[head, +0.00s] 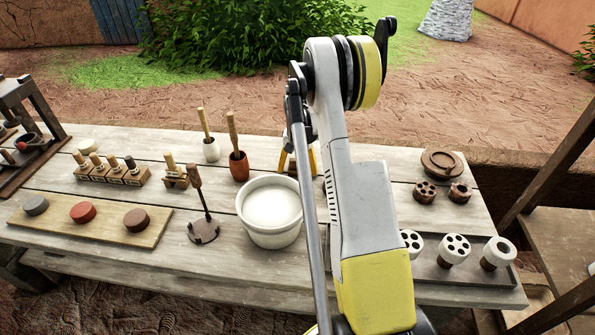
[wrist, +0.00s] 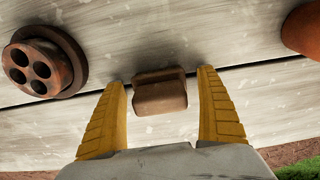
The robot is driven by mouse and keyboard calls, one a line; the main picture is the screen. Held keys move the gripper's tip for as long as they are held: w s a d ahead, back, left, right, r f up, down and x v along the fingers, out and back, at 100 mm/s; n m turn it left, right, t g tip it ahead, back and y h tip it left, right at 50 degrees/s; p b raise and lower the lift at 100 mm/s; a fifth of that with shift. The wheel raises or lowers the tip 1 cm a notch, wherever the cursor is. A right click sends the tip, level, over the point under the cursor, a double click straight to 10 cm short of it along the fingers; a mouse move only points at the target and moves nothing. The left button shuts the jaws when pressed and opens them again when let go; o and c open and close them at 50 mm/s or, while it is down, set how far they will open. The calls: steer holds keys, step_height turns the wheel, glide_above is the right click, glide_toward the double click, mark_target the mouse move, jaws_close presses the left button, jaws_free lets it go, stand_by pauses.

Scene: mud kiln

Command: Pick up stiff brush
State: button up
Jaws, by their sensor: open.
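A small brown block with a darker strip along its top, which looks like the stiff brush (wrist: 160,93), lies on the pale wooden table in the wrist view. My gripper (wrist: 162,78) is open, with one yellow finger on each side of the block and a visible gap to each. Nothing is held. In the head view my gripper (head: 298,168) is over the far part of the table, beyond the white bowl, largely covered by my arm. The brush is hidden there.
A white bowl (head: 268,225) stands on the near side of my gripper. A reddish cup with a wooden handle (head: 239,167) stands to its left. Brown pierced pieces (head: 425,192) are right of my arm. A board with three round pads (head: 82,212) lies at left.

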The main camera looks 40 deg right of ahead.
mark_target(299, 160)
steer(key=shift+r, duration=0.1)
steer(key=c, duration=1.3)
steer(key=shift+r, duration=0.15)
steer(key=shift+r, duration=0.3)
steer(key=r, duration=0.1)
steer(key=r+p, duration=0.2)
steer(key=r, duration=0.1)
steer(key=shift+s+d, duration=0.1)
steer(key=shift+s, duration=0.15)
steer(key=s+d+r+p, duration=0.1)
steer(key=s+r, duration=0.1)
steer(key=s, duration=0.1)
steer(key=s+d+r+p, duration=0.1)
steer(key=s+r, duration=0.1)
steer(key=s, duration=0.2)
steer(key=s+d+r+p, duration=0.1)
steer(key=s+r, duration=0.1)
steer(key=s, duration=0.1)
steer(key=shift+s+d, duration=0.15)
steer(key=shift+s, duration=0.2)
